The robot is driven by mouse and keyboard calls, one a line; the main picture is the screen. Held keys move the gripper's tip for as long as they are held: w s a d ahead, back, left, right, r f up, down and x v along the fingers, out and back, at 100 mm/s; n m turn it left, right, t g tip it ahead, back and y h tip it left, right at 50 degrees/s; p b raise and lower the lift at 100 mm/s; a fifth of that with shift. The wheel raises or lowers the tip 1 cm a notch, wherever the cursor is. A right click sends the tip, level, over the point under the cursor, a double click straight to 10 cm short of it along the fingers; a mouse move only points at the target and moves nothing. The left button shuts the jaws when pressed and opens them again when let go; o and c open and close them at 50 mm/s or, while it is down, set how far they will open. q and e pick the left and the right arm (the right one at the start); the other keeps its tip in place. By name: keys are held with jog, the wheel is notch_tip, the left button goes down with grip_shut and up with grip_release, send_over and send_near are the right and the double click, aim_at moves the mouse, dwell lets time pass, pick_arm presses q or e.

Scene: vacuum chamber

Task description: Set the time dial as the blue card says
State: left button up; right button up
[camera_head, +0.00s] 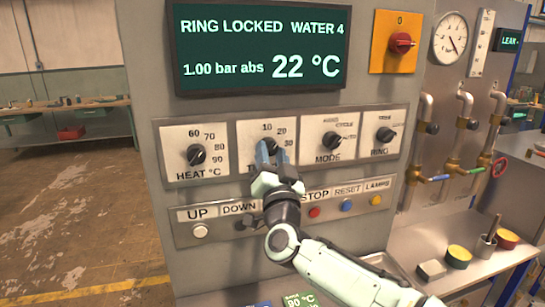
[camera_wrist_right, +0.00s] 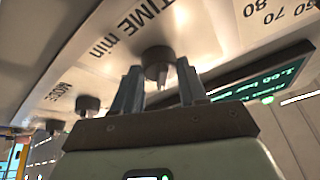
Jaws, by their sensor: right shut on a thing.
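The time dial (camera_wrist_right: 158,62) is a dark knob on a pale plate lettered "TIME min" in the right wrist view. In the head view its plate (camera_head: 246,133) shows 10 and 20, but my gripper covers most of the knob and the lower lettering. My right gripper (camera_head: 272,152) reaches up to the panel with its fingers on either side of the knob, shut on it. The right wrist view shows both fingers (camera_wrist_right: 160,88) beside the knob. At the bottom edge, a blue card (camera_head: 263,304) is barely visible and its text is not readable. My left gripper is not in view.
The heat dial (camera_head: 195,155) is to the left; mode (camera_head: 332,140) and ring (camera_head: 384,135) dials are to the right. Several buttons line the panel below. The display (camera_head: 262,50) reads "RING LOCKED WATER 4". A green card (camera_head: 300,299) shows 90 °C.

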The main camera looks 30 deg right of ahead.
jog(key=shift+a+m+h, duration=0.15)
jog(key=shift+m+h, duration=0.25)
jog(key=shift+m, duration=0.5)
jog(key=o, duration=1)
jog(key=shift+o, duration=0.2)
jog(key=b+v, duration=0.3)
jog(key=v, duration=1)
jog(key=shift+s, duration=0.2)
jog(key=shift+a+r, duration=0.1)
jog(key=shift+r, duration=0.05)
